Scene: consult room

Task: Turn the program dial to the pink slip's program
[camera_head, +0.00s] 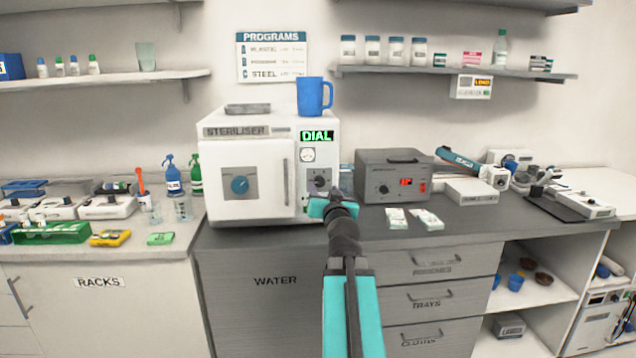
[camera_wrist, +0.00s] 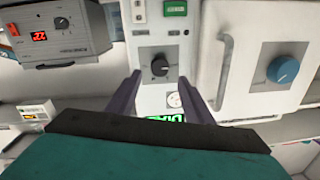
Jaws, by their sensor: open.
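My gripper (camera_head: 333,198) is in front of that panel. In the wrist view my gripper (camera_wrist: 160,75) is open, one finger on each side of the dial; I cannot tell whether they touch it. A programs chart (camera_head: 271,57) on the wall lists A, B and C, its small print unclear. I cannot make out a pink slip.
A blue mug (camera_head: 314,96) and a grey tray (camera_head: 248,108) sit on top of the steriliser. A blue knob (camera_head: 240,185) is on its door, beside a vertical handle. A grey box with a red display (camera_head: 393,176) stands to the right, with white packets (camera_head: 397,218) before it.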

